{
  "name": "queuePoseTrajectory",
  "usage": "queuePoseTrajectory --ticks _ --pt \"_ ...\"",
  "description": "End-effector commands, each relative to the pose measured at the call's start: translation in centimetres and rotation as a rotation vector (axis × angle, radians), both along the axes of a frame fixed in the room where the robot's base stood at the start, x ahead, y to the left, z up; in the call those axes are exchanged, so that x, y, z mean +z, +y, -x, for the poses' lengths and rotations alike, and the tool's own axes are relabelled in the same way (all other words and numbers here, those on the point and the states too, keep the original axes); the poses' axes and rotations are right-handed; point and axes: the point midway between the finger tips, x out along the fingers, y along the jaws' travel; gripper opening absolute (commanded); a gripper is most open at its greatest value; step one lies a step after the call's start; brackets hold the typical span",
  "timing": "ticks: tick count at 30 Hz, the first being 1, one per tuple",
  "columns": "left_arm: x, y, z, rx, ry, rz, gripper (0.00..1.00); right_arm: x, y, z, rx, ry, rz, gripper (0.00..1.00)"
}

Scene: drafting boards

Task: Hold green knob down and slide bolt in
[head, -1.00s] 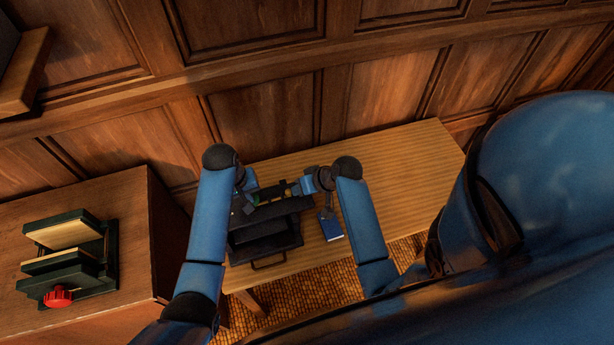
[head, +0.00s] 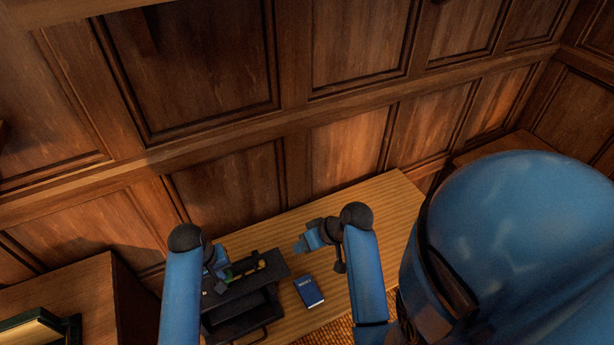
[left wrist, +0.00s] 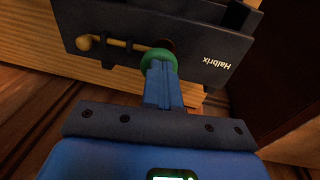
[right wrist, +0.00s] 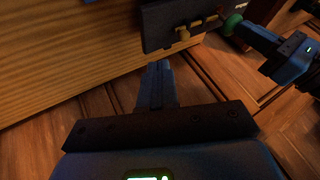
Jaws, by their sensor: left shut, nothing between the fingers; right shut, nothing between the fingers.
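The dark Halbrix box (head: 270,272) stands on the table. In the left wrist view, its panel (left wrist: 190,25) carries the green knob (left wrist: 158,56) and a brass bolt (left wrist: 118,44) with a round handle at its left end. The bolt runs toward the knob; its far end is hidden. My left gripper (left wrist: 159,68) is shut, its fingertips against the green knob, holding nothing between them. The right wrist view shows the knob (right wrist: 232,24) and bolt handle (right wrist: 183,34). My right gripper (right wrist: 157,66) is shut and empty, apart from the bolt; the head view shows it (head: 301,246) right of the box.
A blue book (head: 309,291) lies on the wooden table (head: 375,205) right of the box. The table's right part is clear. Panelled walls stand behind. A brown cabinet (head: 85,290) stands at the left with a dark-green object (head: 35,328) on it.

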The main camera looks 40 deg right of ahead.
Motion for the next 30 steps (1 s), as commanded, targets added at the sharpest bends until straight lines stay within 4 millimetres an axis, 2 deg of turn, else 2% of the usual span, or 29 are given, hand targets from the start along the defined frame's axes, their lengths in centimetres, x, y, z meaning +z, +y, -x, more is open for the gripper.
queuePoseTrajectory --ticks 1,7,20,26,30 --pt "-0.8 0.4 0.2 0.003 0.007 -0.009 0.0 0.3 -0.3 0.3 -0.003 -0.001 0.0 0.0" --pt "-0.8 0.4 0.2 0.004 0.007 -0.01 0.0 1.4 -0.8 0.9 -0.002 0.0 0.0 0.0" --pt "-0.8 0.4 0.2 0.004 0.007 -0.01 0.0 1.6 -0.8 1.0 -0.001 0.001 0.0 0.0" --pt "0.2 0.5 0.0 0.004 0.005 -0.009 0.0 2.5 -0.8 1.0 -0.001 0.001 0.0 0.0" --pt "2.0 0.6 -0.4 0.004 0.0 -0.007 0.0 4.0 -0.8 1.0 -0.001 0.001 0.0 0.0"
